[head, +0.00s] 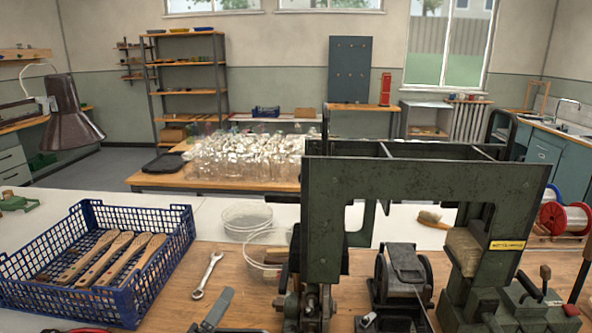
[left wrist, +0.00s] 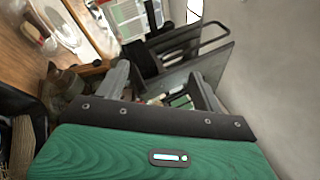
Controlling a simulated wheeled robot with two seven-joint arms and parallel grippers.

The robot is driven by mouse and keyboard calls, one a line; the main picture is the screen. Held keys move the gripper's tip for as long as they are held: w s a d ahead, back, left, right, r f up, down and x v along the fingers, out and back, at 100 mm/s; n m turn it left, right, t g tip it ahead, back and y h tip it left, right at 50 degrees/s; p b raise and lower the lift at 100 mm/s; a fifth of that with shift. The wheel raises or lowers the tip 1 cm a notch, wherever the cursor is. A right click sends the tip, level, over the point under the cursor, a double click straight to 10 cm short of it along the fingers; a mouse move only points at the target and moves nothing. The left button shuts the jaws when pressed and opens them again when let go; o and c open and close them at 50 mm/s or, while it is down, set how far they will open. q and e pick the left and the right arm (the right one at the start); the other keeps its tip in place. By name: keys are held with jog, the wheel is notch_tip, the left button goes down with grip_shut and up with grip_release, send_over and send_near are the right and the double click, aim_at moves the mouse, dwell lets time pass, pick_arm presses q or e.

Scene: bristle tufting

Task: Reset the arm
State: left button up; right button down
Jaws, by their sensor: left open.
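My left gripper (left wrist: 160,68) shows in the left wrist view with two grey fingers spread apart and nothing held between them. Dark machine framework shows beyond the fingers. In the head view only a grey finger and a dark bar of my left gripper (head: 220,301) show at the bottom edge, between the blue crate (head: 153,287) and the green tufting machine (head: 324,192). The rest of it is out of the picture. My right gripper is not in view.
The crate holds several wooden brush handles (head: 98,257). A wrench (head: 207,274) and clear round dishes (head: 246,214) lie between crate and machine. A brush (head: 433,219) and red and white spools (head: 565,218) are at right. Bare bench shows around the wrench.

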pick_arm(q)
jog(key=s+a+f+n+g+y, duration=0.35)
jog(key=a+f+n+y, duration=0.2)
jog(key=f+n, duration=0.35)
jog(key=s+a+f+n+g+y, duration=0.35)
jog(key=s+f+n+y, duration=0.2)
jog(key=n, duration=0.45)
jog(key=s+f+n+g+h, duration=0.1)
jog(key=s+f+n+g, duration=0.35)
jog(key=s, duration=0.45)
jog(key=s+f+n+g+h, duration=0.1)
jog(key=s+f+n+g, duration=0.2)
jog(key=s+f+g, duration=0.45)
notch_tip(320, 180, down, 26)
jog(key=s+t+p, duration=0.2)
jog(key=s+a+f+g+p, duration=0.1)
jog(key=s+a+f, duration=0.2)
jog(key=s+f, duration=1.6)
jog(key=shift+s+g+y+p, duration=0.15)
jog(key=shift+g+y+p, duration=0.15)
jog(key=shift+g, duration=0.1)
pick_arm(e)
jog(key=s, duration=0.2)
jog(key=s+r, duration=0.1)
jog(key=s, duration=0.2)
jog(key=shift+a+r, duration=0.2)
